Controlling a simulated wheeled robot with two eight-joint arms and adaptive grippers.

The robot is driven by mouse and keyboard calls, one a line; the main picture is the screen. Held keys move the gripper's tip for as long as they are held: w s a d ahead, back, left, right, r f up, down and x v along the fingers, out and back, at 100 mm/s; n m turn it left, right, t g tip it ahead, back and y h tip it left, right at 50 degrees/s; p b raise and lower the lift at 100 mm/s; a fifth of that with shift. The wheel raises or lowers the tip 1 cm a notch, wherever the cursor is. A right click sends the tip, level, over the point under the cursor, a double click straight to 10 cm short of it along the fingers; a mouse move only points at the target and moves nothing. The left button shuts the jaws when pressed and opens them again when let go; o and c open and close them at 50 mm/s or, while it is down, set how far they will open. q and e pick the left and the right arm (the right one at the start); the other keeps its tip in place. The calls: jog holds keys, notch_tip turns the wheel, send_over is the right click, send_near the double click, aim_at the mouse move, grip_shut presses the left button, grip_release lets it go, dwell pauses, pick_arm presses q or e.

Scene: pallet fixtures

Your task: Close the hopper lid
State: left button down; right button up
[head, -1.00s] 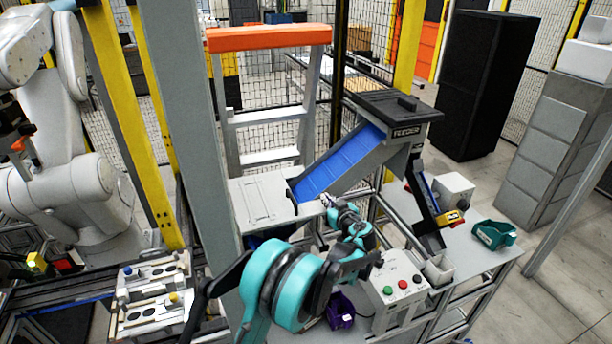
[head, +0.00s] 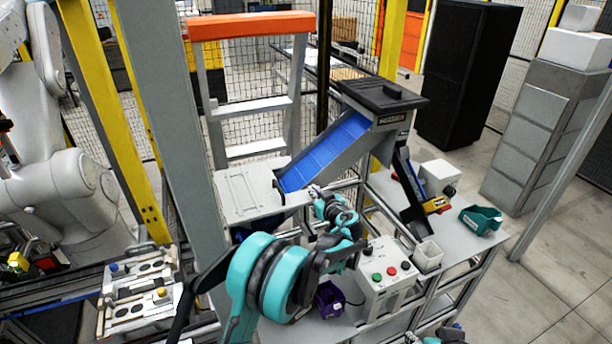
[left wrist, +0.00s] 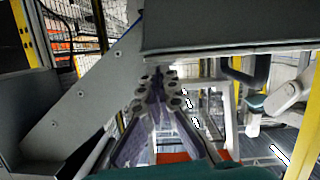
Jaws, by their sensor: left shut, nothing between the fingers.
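My left gripper (head: 314,190) is at the low end of the belt, beside a grey flat-topped box (head: 243,190), below and left of the black lid. In the left wrist view, the left gripper (left wrist: 158,85) is shut and empty, close to a sloped grey side panel (left wrist: 75,110) and under a grey plate (left wrist: 230,28). My right gripper is not visible.
A control box (head: 385,280) with coloured buttons, a purple bin (head: 328,300) and a teal bin (head: 480,219) are on the bench. A stepladder (head: 250,25) stands behind. A grey post (head: 165,110) rises left of the feeder.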

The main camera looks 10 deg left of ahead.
pick_arm(q)
jog(key=r, duration=0.1)
jog(key=r+p, duration=0.1)
jog(key=shift+a+r, duration=0.2)
jog(key=shift+r, duration=0.2)
jog(key=v, duration=1.1)
jog(key=s+a+f+m+g+h+b, duration=0.1)
jog(key=s+a+f+m+g+b, duration=0.15)
jog(key=s+a+b, duration=0.4)
jog(key=s+a+f+m+g+h+b, duration=0.1)
jog(key=s+a+f+g+h+b, duration=0.2)
jog(key=s, duration=0.7)
jog(key=s+f+m+h+b, duration=0.2)
jog(key=s+f, duration=0.4)
jog(key=s, duration=0.4)
jog(key=s+d+f+m+h+b, duration=0.1)
jog(key=s+f+m+h+b, duration=0.1)
jog(key=s+f+b, duration=0.2)
jog(key=s+f, duration=0.3)
jog(key=s, duration=0.3)
jog(key=shift+d, duration=0.2)
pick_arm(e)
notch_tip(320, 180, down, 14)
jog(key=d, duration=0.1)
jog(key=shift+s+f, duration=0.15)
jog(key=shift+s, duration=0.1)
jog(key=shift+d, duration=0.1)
